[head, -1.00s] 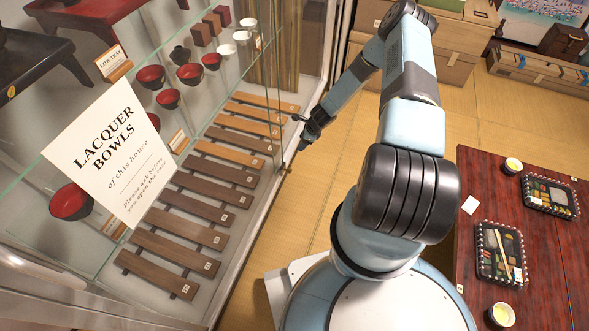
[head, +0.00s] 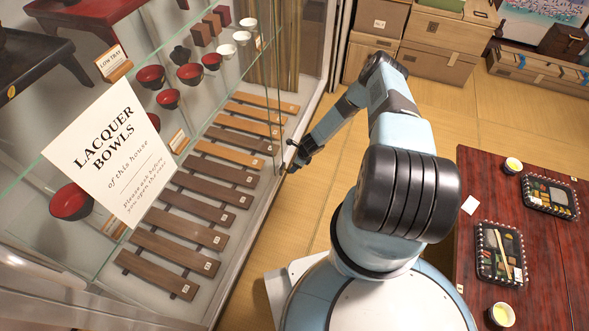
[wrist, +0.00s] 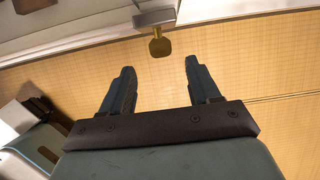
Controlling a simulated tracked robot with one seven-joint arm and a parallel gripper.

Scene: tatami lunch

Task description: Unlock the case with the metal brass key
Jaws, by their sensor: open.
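The glass display case (head: 215,130) stands at the left in the head view. In the head view my gripper (head: 290,157) is beside the case's right edge. The key is too small to make out there.
A sign (head: 112,150) stands before red bowls (head: 151,77) and slatted wooden stands inside the case. A low red table (head: 535,240) with trays and cups is at the right. Boxes (head: 440,60) stand at the back. Tatami floor between is clear.

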